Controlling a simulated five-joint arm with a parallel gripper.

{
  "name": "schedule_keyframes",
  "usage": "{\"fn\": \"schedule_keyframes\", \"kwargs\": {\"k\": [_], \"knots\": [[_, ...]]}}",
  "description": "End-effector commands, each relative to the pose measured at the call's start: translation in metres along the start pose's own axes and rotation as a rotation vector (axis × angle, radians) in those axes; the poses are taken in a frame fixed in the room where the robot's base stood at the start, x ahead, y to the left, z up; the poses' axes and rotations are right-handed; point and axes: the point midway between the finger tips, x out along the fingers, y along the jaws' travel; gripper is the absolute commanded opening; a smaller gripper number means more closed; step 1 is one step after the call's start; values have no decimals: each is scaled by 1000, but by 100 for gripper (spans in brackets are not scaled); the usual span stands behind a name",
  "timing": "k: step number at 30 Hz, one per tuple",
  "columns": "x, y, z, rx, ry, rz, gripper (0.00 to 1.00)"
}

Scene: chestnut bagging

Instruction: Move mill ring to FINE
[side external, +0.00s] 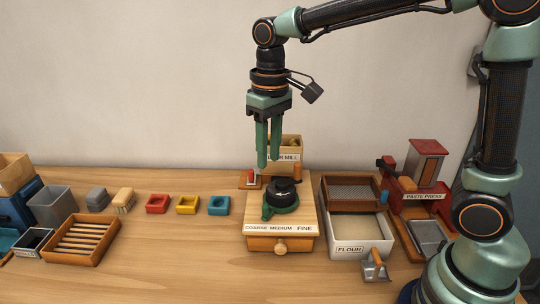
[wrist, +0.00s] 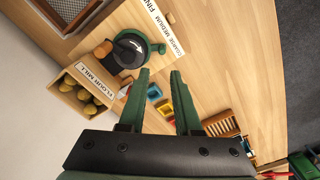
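The mill ring (side external: 268,214) is green and sits around the base of a black knob (side external: 284,190) on top of the wooden mill (side external: 308,212). A label on its front edge reads COARSE MEDIUM FINE (side external: 278,229). The ring's tab points to the front left, toward the COARSE end; in the wrist view the tab (wrist: 159,48) also lies on the COARSE side. My gripper (side external: 268,163) hangs fingers down above and behind the ring, clear of it. In the wrist view its two green fingers (wrist: 160,73) are apart with nothing between them.
A box of chestnuts (wrist: 88,96), labelled as the mill's, stands behind the mill. A FLOUR bin (side external: 348,249) and red paste press (side external: 425,180) stand to the right. Red, yellow and blue small trays (side external: 187,205) and a slatted wooden tray (side external: 80,240) lie to the left.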

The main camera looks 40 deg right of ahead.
Motion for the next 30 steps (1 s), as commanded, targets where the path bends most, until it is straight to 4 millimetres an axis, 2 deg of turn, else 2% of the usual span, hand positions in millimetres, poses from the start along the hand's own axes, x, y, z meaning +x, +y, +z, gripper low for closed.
{"fn": "schedule_keyframes", "kwargs": {"k": [8, 11, 21, 25, 30], "knots": [[15, -6, -5, -6, -32, 4, 32], [29, -5, -4, -6, -33, 4, 32], [94, -5, -2, -6, -32, 4, 32], [111, -4, -2, -5, -31, 3, 32], [124, -4, -2, -5, -29, 3, 32]]}}
